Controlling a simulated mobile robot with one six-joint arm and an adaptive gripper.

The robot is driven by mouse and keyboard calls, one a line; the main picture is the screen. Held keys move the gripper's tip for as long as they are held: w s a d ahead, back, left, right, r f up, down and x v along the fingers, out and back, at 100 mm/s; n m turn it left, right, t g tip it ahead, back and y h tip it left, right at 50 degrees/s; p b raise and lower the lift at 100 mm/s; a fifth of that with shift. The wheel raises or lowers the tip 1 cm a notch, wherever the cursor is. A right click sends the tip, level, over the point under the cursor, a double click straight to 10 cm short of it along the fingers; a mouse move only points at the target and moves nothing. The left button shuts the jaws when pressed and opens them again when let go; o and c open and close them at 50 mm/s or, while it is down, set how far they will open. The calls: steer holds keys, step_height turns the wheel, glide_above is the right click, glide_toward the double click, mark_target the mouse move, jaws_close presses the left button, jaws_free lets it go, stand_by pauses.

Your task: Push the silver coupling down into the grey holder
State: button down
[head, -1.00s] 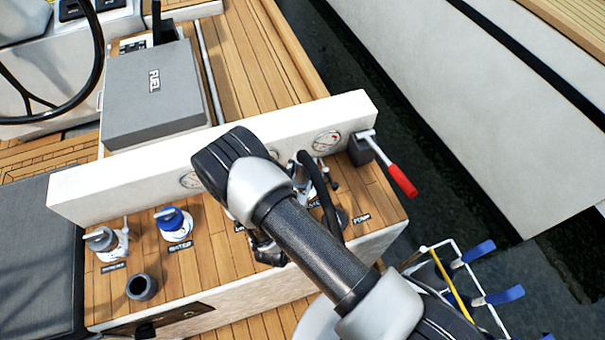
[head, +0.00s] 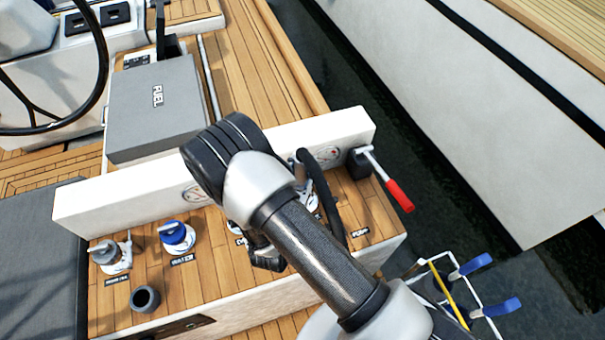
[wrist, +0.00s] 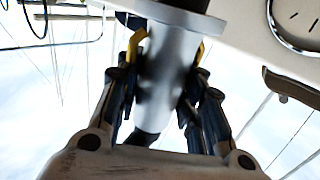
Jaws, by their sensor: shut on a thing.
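My gripper (wrist: 168,50) is shut on a silver cylinder, which I take to be the silver coupling (wrist: 166,80). The coupling fills the space between the fingers in the wrist view, with a dark collar at its upper end in the picture. In the head view my arm hides the coupling; only part of the dark gripper (head: 265,256) shows below the wrist, over the teak console. A dark grey round cup, probably the grey holder (head: 145,298), stands on the console's front left. It looks empty and is apart from my gripper.
A valve with a grey handle (head: 104,251) and a blue-capped fitting (head: 177,235) stand behind the cup. A white gauge panel (head: 120,205) runs along the console's back. A red-handled lever (head: 398,195) juts out at right. A grey FUEL box (head: 157,110) lies behind.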

step_height(320, 180, up, 15)
steer(key=p, duration=0.4)
steer(key=shift+f, duration=0.1)
